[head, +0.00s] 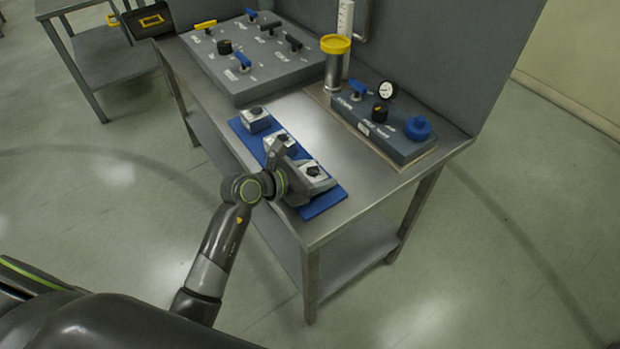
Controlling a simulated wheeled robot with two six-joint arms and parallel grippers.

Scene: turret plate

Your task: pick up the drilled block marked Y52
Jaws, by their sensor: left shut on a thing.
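Several white-topped drilled blocks with dark holes are at a blue mat (322,203) on the metal table. One block (255,117) stands at the mat's far left end, clear of my gripper. A second block (282,141) is at the middle, close beside the gripper. A third block (314,169) is at the near right end, against the gripper. My left gripper (302,172) is low over the near half of the mat and shut on a drilled block, seemingly the third. The gripper hides part of the blocks and mat. The markings are too small to read. My right gripper is not in view.
A grey panel (233,81) with blue and black handles stands at the back left. A grey unit (376,132) with a gauge and blue knobs is at the right. A yellow-topped cylinder (334,66) stands behind. Bare tabletop lies between mat and unit.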

